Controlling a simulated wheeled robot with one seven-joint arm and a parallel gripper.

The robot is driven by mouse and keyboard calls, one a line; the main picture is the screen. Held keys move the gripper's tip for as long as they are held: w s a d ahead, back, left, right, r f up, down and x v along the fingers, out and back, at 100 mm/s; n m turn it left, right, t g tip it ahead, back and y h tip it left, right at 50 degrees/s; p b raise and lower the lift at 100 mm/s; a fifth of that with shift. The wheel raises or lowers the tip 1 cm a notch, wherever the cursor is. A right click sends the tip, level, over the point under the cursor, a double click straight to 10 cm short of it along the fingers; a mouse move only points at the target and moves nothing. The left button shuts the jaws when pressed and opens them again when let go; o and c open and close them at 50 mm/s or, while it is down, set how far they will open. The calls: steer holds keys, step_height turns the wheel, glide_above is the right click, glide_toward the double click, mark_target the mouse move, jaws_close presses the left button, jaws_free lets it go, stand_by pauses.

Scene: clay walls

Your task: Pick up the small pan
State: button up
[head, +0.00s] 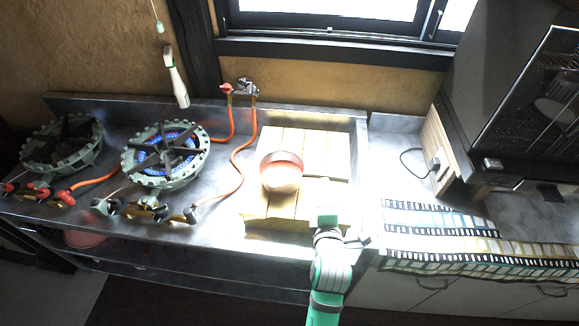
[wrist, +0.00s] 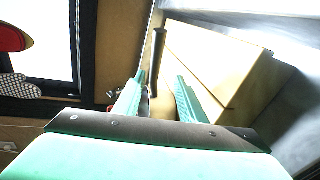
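A small round pan-like vessel (head: 281,172) with a reddish-brown rim and pale pink inside sits on the wooden boards over the sink area; no handle on it is clear in the head view. My gripper (head: 327,217) is in front of it, to its lower right, apart from it in the picture. In the wrist view my gripper (wrist: 160,80) is open, with two green fingers spread. A dark upright handle (wrist: 157,60) shows between the fingers in the picture; I cannot tell its depth or whether it belongs to the pan. Nothing appears held.
Two gas burners (head: 166,154) stand on the counter to the left; the nearer one shows blue flame. Orange hoses (head: 240,165) run to a wall tap. A black oven (head: 530,100) and a film-strip-patterned cloth (head: 470,240) are at the right. A reddish pan (head: 85,239) lies on the lower shelf.

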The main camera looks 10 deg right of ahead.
mark_target(322, 174)
steer(key=x, duration=0.4)
steer(key=shift+w, duration=0.4)
steer(key=shift+w+a+f, duration=0.1)
steer(key=shift+w, duration=0.3)
steer(key=w, duration=0.4)
steer(key=shift+d, duration=0.35)
steer(key=shift+w+d+f, duration=0.2)
steer(key=shift+w+f, duration=0.05)
steer(key=shift+w, duration=0.35)
steer(key=shift+c, duration=0.6)
jaws_close()
steer(key=shift+r, duration=0.1)
